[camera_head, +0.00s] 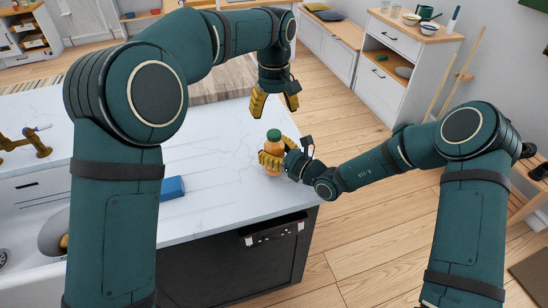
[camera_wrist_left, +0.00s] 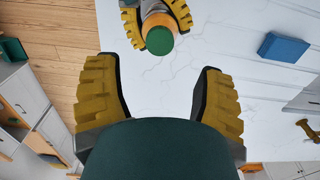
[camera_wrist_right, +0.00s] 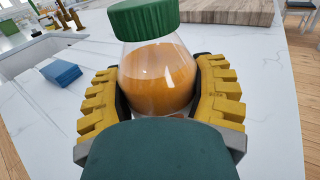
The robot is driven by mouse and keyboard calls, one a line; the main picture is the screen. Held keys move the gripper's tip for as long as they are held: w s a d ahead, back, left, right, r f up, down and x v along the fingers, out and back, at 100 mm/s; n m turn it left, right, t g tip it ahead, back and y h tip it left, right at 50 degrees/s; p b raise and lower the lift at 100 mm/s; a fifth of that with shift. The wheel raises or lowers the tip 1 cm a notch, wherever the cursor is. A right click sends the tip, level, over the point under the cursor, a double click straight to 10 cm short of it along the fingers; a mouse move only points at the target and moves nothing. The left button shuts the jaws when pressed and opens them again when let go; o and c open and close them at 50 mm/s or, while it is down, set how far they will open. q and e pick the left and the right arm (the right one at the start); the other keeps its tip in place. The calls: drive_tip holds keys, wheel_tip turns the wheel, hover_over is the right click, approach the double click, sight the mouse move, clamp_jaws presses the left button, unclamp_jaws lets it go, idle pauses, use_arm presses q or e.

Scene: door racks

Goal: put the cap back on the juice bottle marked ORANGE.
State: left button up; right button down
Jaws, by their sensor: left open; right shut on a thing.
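A clear bottle of orange juice (camera_head: 273,147) stands upright on the white marble counter near its right edge. A green cap (camera_head: 274,134) sits on its top; it also shows in the right wrist view (camera_wrist_right: 145,18) and the left wrist view (camera_wrist_left: 160,41). I cannot tell whether it is screwed tight. No ORANGE marking is legible. My right gripper (camera_head: 274,163) is shut around the bottle's body (camera_wrist_right: 158,80) from the side, below the cap. My left gripper (camera_head: 275,110) is open and empty, pointing down above and beyond the bottle in the head view.
A blue block (camera_head: 172,187) lies on the counter (camera_head: 220,208) to the left. A sink with a brass tap (camera_head: 28,143) is at the far left. A wooden board (camera_head: 225,82) lies at the counter's back. The counter around the bottle is clear.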

sight(274, 133)
idle(0.3)
use_arm(q)
drive_tip(key=shift+f, duration=4)
clamp_jaws()
drive_tip(key=m, duration=0.4)
drive_tip(key=shift+m, duration=0.4)
drive_tip(key=m, duration=0.5)
drive_tip(key=shift+c, duration=0.5)
unclamp_jaws()
